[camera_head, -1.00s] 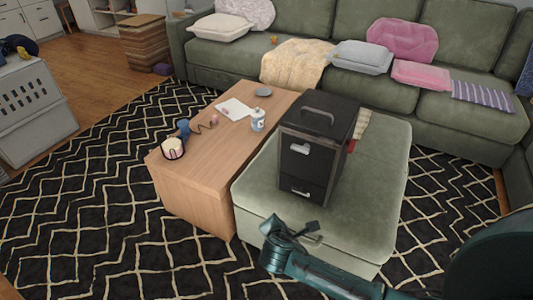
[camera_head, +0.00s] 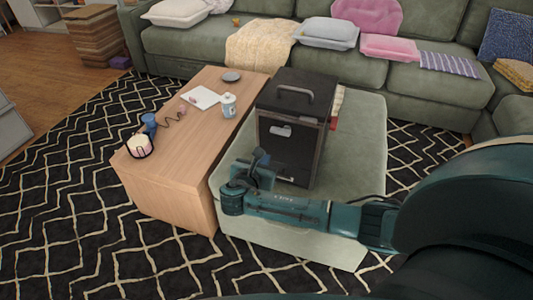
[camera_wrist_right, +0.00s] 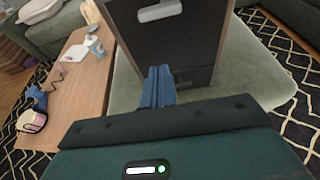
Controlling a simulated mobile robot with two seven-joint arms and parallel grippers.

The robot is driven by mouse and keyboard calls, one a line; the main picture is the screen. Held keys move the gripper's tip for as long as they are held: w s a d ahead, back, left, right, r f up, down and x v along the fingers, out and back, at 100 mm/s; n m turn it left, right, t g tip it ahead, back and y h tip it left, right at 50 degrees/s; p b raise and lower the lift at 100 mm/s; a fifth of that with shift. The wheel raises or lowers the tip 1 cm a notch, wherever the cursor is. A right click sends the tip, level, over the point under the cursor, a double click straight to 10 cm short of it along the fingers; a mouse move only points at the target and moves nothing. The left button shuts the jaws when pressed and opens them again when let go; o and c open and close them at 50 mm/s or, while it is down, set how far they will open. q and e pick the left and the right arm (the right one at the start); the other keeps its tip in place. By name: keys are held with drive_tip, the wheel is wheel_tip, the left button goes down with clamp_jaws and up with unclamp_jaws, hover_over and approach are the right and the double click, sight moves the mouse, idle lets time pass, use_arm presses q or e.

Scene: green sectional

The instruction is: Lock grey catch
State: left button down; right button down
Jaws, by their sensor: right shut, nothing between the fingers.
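A dark box (camera_head: 305,155) with a carry handle on its lid stands upright on the green ottoman. A light grey catch (camera_head: 281,131) sits on its front face; it also shows at the top edge of the wrist view (camera_wrist_right: 159,11). A small dark fitting (camera_wrist_right: 183,78) low on the front shows beside my fingers. My right gripper (camera_head: 262,156) is in front of the box's lower left front, below the grey catch. Its blue fingers (camera_wrist_right: 160,70) are shut and empty, pointing at the front face. I cannot tell whether they touch it. My left gripper is not in view.
A wooden table (camera_head: 200,140) adjoins the ottoman (camera_head: 350,160) on the left, holding a mug (camera_head: 228,105), a candle jar (camera_head: 138,146) and paper (camera_head: 200,97). A green sofa (camera_head: 390,80) stands behind. Patterned rug (camera_head: 60,200) lies clear in front.

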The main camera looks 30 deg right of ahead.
sight(281, 130)
drive_tip(key=b+x, duration=0.2)
drive_tip(key=x, duration=0.7)
drive_tip(key=shift+f, duration=0.15)
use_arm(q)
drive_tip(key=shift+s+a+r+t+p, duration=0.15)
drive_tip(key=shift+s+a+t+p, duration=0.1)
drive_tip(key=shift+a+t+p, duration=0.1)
use_arm(e)
wheel_tip(281, 130, up, 4)
drive_tip(key=shift+s+a+r, duration=0.2)
use_arm(q)
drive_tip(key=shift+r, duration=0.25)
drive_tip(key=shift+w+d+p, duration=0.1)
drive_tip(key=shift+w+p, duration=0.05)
drive_tip(key=shift+p, duration=0.15)
use_arm(e)
drive_tip(key=shift+r+m, duration=0.1)
drive_tip(key=shift+m, duration=0.2)
